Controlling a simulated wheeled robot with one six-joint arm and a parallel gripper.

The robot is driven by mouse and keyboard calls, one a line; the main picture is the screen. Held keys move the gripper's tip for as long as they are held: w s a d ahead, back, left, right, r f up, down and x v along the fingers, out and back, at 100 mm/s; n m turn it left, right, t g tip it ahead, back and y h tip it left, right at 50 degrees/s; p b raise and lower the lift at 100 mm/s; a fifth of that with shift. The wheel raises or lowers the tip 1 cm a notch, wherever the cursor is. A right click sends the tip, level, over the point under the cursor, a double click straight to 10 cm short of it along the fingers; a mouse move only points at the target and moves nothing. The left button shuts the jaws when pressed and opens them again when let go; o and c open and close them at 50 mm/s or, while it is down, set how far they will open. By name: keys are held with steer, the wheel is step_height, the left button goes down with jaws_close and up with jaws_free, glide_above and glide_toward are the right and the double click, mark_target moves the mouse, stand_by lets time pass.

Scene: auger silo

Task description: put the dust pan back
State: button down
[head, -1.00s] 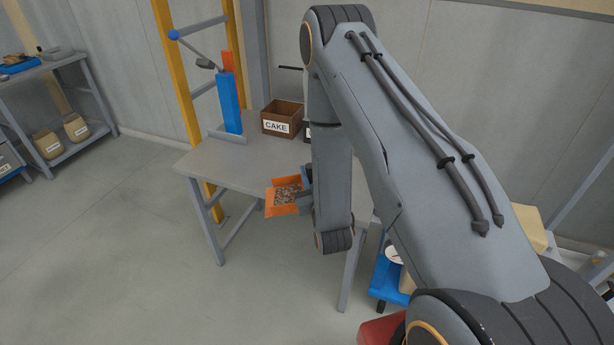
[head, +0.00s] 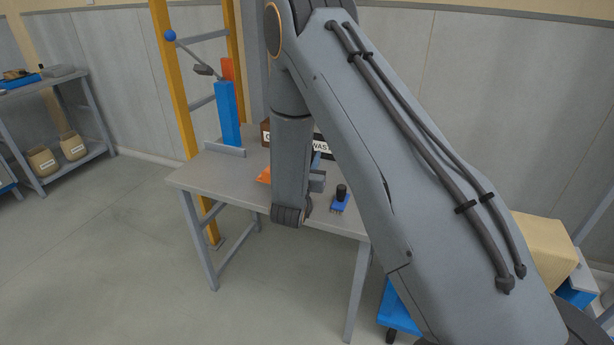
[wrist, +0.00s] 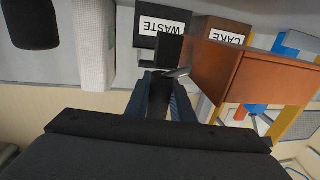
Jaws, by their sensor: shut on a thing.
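The orange dust pan (wrist: 245,72) is at the right of the wrist view, close to my gripper (wrist: 168,82). My gripper is shut on the dust pan, and the dark grip between the fingers is only partly visible. In the head view only a small orange corner of the dust pan (head: 263,175) shows beside my forearm, over the grey table (head: 220,172). My arm hides most of the pan and the fingertips there. Whether the pan still carries crumbs cannot be seen.
The brown CAKE box (wrist: 228,28) and dark WASTE box (wrist: 160,27) stand at the table's back. A blue brush with a black knob (head: 340,197) is on the table's right. A blue post (head: 228,113) and yellow ladder frame (head: 176,85) stand at left.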

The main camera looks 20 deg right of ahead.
steer(key=shift+f, duration=2.7)
steer(key=shift+f, duration=0.15)
steer(key=c, duration=1.5)
jaws_free()
steer(key=shift+c, duration=0.2)
steer(key=shift+s+a, duration=0.15)
steer(key=shift+s, duration=0.1)
steer(key=b+v, duration=0.1)
steer(key=v, duration=1)
steer(key=shift+s, duration=0.25)
